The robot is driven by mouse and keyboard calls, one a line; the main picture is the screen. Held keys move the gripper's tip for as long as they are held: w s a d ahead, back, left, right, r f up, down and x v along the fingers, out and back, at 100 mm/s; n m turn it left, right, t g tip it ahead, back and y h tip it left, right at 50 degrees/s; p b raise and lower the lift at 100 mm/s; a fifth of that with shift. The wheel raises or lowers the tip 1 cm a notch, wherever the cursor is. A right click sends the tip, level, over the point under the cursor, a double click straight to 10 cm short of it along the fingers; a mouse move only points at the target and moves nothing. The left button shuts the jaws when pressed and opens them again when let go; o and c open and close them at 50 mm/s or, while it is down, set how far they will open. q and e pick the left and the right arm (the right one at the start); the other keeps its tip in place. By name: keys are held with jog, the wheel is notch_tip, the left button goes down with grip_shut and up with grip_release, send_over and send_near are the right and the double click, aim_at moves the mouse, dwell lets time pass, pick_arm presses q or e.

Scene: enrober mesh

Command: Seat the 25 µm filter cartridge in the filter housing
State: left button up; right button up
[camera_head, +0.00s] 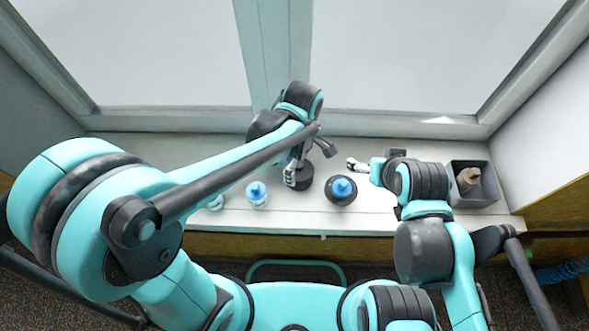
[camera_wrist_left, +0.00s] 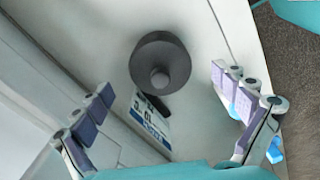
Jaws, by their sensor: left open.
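My left gripper (camera_head: 308,164) is open over the sill, and its two fingers stand wide apart in the left wrist view (camera_wrist_left: 165,112). A dark grey round body (camera_wrist_left: 160,62) with a central knob shows beyond and between the fingers, apart from them; it also shows beside the gripper in the head view (camera_head: 304,180). A dark round piece with a blue top (camera_head: 341,190) stands to its right. A white piece with a blue top (camera_head: 257,196) stands to its left. I cannot tell which is the 25 µm cartridge or the housing. My right gripper (camera_head: 364,167) is small and partly hidden; its opening is unclear.
Another small white and blue piece (camera_head: 216,202) is partly hidden by my left arm. A grey bin (camera_head: 487,196) holding a brown item (camera_head: 468,179) stands at the right. A printed label (camera_wrist_left: 151,122) lies beside the round body. The sill's front strip is clear.

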aim_at(299, 172)
pick_arm(q)
notch_tip(299, 172, down, 5)
jog(key=shift+a+r+b, duration=0.15)
jog(key=shift+b, duration=0.95)
jog(key=shift+w+f, duration=0.1)
jog(key=shift+f, duration=0.3)
jog(key=shift+r, duration=0.1)
jog(key=shift+c, duration=1)
jog(key=c, duration=1)
